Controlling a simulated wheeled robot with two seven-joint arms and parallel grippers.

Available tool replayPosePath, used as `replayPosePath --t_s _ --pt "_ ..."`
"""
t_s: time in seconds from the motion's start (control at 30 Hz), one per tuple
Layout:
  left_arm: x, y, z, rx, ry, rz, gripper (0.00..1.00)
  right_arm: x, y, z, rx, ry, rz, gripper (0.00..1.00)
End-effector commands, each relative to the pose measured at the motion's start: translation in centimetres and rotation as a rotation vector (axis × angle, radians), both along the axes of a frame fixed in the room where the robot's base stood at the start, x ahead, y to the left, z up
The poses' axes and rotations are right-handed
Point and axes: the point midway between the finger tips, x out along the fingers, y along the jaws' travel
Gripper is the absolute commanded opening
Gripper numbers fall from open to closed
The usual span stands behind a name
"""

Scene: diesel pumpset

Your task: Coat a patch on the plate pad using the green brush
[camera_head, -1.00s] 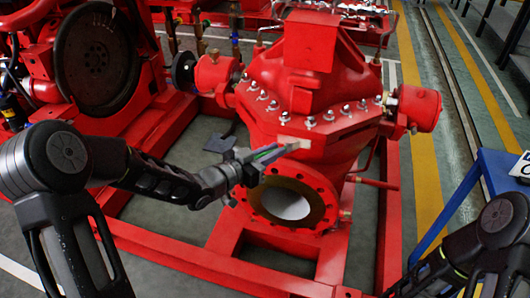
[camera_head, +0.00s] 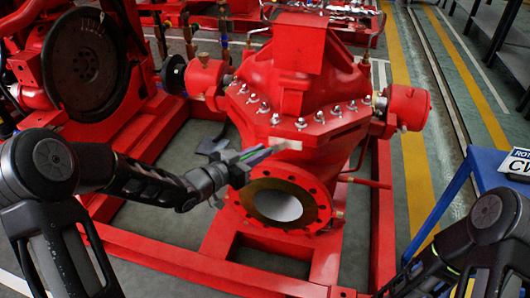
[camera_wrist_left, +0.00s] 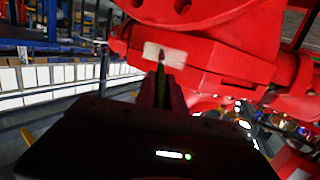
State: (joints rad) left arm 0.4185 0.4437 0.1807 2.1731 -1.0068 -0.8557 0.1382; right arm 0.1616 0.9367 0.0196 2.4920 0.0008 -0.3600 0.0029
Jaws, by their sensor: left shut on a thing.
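The plate pad (camera_head: 287,143) is a small pale patch on the red pump casing, just above the round flange opening. It also shows in the left wrist view (camera_wrist_left: 168,55), pale against red metal. My left gripper (camera_head: 238,163) is shut on the green brush (camera_head: 256,157), which points right toward the pad. In the left wrist view, the green brush (camera_wrist_left: 161,84) stands upright between the dark fingers, and its tip overlaps the lower part of the pad. I cannot tell whether the tip touches it. My right gripper is out of view; only part of that arm shows.
The red pump flange (camera_head: 278,204) lies just below the brush. A row of nuts (camera_head: 300,123) runs above the pad. The red base frame (camera_head: 190,262) crosses in front. A blue table (camera_head: 484,166) with a white sign (camera_head: 517,163) stands at the right.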

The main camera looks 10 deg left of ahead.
Motion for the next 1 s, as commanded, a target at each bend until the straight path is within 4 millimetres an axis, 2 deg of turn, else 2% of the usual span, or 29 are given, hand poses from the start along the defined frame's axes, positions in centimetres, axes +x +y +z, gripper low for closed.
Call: replayPosePath --t_s 0.2,0.67,1.0 --pt "0.1 1.6 0.1 0.001 0.001 0.001 0.0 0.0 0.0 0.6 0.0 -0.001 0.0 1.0" --pt "0.1 2.1 0.1 0.0 0.0 0.001 0.0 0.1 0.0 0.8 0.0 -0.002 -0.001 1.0" --pt "0.4 4.9 0.1 0.001 0.001 0.001 0.0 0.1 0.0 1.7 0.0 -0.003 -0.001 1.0"
